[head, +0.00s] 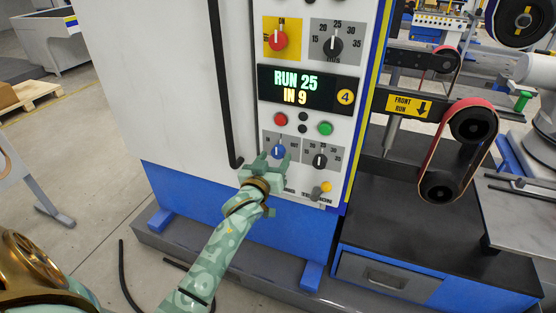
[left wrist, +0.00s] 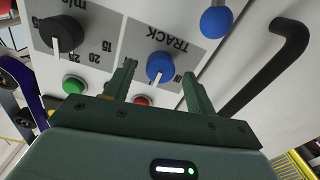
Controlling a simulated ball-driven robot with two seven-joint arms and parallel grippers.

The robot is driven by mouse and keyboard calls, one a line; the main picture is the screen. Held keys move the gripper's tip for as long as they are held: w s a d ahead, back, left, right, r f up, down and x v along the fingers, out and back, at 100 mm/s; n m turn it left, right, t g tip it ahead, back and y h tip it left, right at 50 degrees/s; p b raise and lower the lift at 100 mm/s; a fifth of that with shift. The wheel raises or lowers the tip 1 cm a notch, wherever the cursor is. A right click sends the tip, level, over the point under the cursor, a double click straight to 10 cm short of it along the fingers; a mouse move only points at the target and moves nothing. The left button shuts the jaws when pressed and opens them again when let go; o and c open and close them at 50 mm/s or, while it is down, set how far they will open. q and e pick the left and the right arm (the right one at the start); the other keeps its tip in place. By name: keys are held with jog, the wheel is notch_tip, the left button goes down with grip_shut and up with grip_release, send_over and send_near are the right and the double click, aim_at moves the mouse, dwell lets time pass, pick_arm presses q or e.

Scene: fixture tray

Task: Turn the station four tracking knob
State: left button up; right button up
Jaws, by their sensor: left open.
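The station four tracking knob (head: 278,151) is a small blue knob on a grey plate, low on the white panel. In the left wrist view the blue knob (left wrist: 160,67) sits under the word TRACK, between my two fingers in the picture. My left gripper (head: 272,163) is open in front of the panel, just below the knob in the head view. I cannot tell whether either finger touches the knob. A display (head: 301,90) above reads RUN 25 IN 9, with a yellow 4 beside it. My right gripper is not in view.
A black dial (head: 319,160) is right of the knob. Red (head: 281,119) and green (head: 325,128) buttons are above. A blue ball (left wrist: 216,22) and a black handle (left wrist: 270,62) are near my fingers. A belt machine (head: 465,145) stands to the right.

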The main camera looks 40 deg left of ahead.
pick_arm(q)
jog(key=shift+x, duration=1.05)
jog(key=c, duration=1)
jog(key=shift+r+m+p, duration=0.25)
jog(key=shift+m+p, duration=0.25)
jog(key=shift+m, duration=1.1)
jog(key=shift+f+m+p, duration=0.2)
jog(key=shift+m+p, duration=0.15)
jog(key=shift+m, duration=0.35)
jog(key=o, duration=1)
